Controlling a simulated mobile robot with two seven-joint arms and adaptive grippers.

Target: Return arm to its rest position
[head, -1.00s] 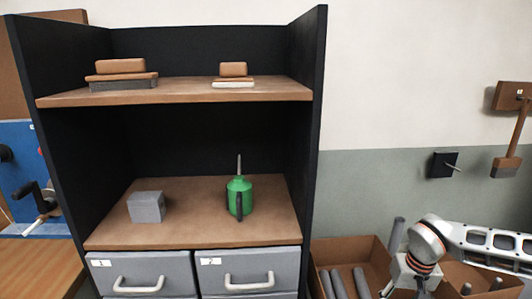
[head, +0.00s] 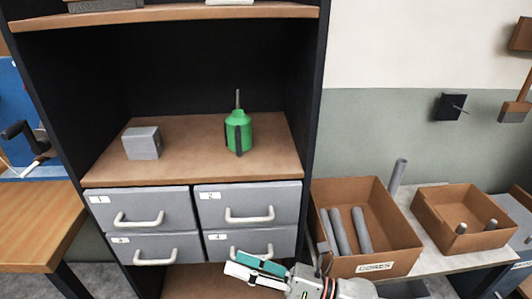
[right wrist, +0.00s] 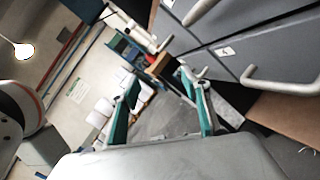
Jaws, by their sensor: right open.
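My right gripper (head: 262,268) is at the bottom of the head view, in front of the lower drawers near drawer 4 (head: 247,243). Its teal-lined fingers point left. In the right wrist view the two fingers (right wrist: 165,105) stand apart with nothing between them. The gripper is open and empty. My right arm comes in from the bottom right, below the cores box. My left gripper is not in view.
A shelf (head: 200,165) holds a green oil can (head: 238,132) and a grey block (head: 143,143). Drawers are shut. At right, a cores box (head: 335,255) holds several grey rods, beside a smaller box (head: 450,242). A wooden table (head: 35,225) stands at left.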

